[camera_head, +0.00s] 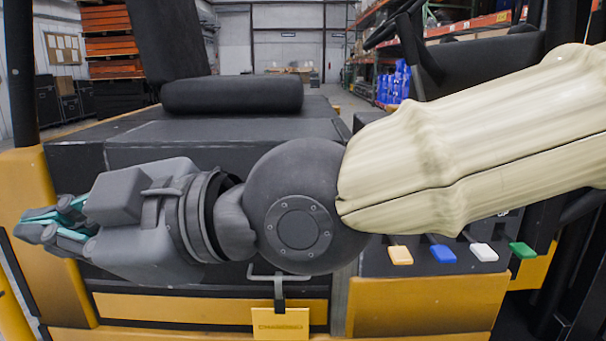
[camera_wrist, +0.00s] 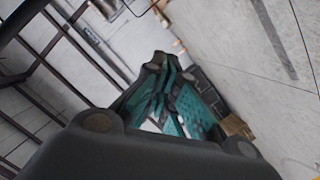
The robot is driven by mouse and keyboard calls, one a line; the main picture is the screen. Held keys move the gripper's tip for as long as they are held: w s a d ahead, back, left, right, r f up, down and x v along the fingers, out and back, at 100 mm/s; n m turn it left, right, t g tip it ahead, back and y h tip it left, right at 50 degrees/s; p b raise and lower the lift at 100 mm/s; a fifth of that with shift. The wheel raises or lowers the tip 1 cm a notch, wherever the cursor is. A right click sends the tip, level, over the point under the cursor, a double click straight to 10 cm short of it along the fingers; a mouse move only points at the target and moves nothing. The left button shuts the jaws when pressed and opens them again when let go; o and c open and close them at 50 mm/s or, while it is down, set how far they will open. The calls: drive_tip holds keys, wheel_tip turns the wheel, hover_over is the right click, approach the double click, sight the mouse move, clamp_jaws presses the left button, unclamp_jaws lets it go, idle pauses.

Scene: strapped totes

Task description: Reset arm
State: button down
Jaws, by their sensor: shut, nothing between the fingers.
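My arm reaches across the head view from the upper right to the left, with a pale ribbed cover on its upper part. My gripper (camera_head: 42,228) is at the far left of the head view, pointing left, in front of a yellow and dark grey vehicle (camera_head: 220,307). Its fingers are grey with teal pads. In the wrist view the gripper (camera_wrist: 162,62) is shut and its fingertips meet with nothing between them. My wrist and forearm hide part of the vehicle's side.
The vehicle has a black seat (camera_head: 232,95) and a steering wheel (camera_head: 392,24). Yellow, blue, white and green tabs (camera_head: 522,250) stick out below my forearm. Shelves (camera_head: 385,42) and stacked orange racks (camera_head: 108,45) stand behind. Concrete floor is open in the wrist view.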

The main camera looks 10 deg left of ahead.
drive_tip(key=w+d+f+m+t+h, duration=0.15)
drive_tip(key=w+f+m, duration=0.5)
drive_tip(key=f, duration=0.65)
drive_tip(key=w+d+f+m+t+h, duration=0.15)
drive_tip(key=w+f+m, duration=0.25)
drive_tip(key=w+f, duration=0.7)
drive_tip(key=d+f+m+h, duration=0.3)
drive_tip(key=d+f, duration=0.5)
drive_tip(key=f, duration=0.8)
drive_tip(key=d+f+m+h, duration=0.2)
drive_tip(key=d+f+m, duration=0.45)
drive_tip(key=f, duration=0.85)
drive_tip(key=s+d+f+m+g+h, duration=0.1)
drive_tip(key=s+d+f+m+h, duration=0.1)
drive_tip(key=s+d+f, duration=0.65)
drive_tip(key=s+d+f+m+h, duration=0.1)
drive_tip(key=d+f+m+h, duration=0.15)
drive_tip(key=d+f, duration=0.7)
drive_tip(key=s+d+f+m+g+h, duration=0.1)
drive_tip(key=s+d+f+m+h, duration=0.25)
drive_tip(key=d, duration=1.05)
wheel_tip(320, 180, up, 20)
drive_tip(key=s+n+p, duration=0.1)
drive_tip(key=p, duration=2)
drive_tip(key=shift+s+d+r+n, duration=0.25)
drive_tip(key=shift+s+d+n, duration=0.05)
drive_tip(key=shift+s, duration=0.05)
